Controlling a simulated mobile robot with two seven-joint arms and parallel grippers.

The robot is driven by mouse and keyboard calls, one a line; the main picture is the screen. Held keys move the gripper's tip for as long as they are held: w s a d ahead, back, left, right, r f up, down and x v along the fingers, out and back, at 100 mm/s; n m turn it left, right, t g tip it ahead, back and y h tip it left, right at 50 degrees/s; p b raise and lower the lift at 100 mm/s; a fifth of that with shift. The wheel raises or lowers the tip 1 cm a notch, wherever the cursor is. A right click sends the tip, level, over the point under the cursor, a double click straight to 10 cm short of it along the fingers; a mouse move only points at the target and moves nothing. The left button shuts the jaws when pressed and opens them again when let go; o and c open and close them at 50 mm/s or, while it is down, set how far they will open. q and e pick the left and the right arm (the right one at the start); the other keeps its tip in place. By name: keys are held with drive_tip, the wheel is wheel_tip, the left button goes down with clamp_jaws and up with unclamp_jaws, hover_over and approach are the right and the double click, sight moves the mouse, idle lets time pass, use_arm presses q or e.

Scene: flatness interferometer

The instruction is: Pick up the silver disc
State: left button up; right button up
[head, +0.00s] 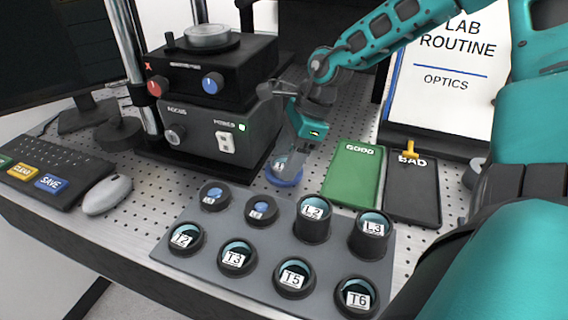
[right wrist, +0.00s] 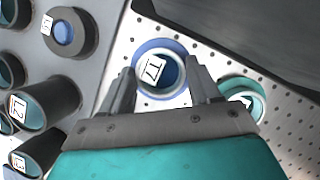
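A round silver disc (head: 208,36) lies flat on top of the black instrument at the upper left. My right gripper (head: 286,160) is low over the perforated table, well to the right of and below that disc. In the right wrist view its fingers (right wrist: 161,75) are apart, on either side of a round piece labelled T7 (right wrist: 152,68) in a blue ring (right wrist: 163,44). Whether they touch it I cannot tell. The blue ring also shows in the head view (head: 285,180). My left gripper is in neither view.
A grey tray (head: 190,262) holds several labelled round optics at the front. A green GOOD pad (head: 352,176) and a black BAD pad (head: 412,192) lie to the right. A teal-rimmed piece (right wrist: 250,88) sits beside T7, partly hidden. A mouse (head: 107,195) lies left.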

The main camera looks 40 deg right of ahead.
drive_tip(key=c, duration=0.6)
drive_tip(key=shift+c, duration=0.2)
drive_tip(key=shift+r, duration=0.15)
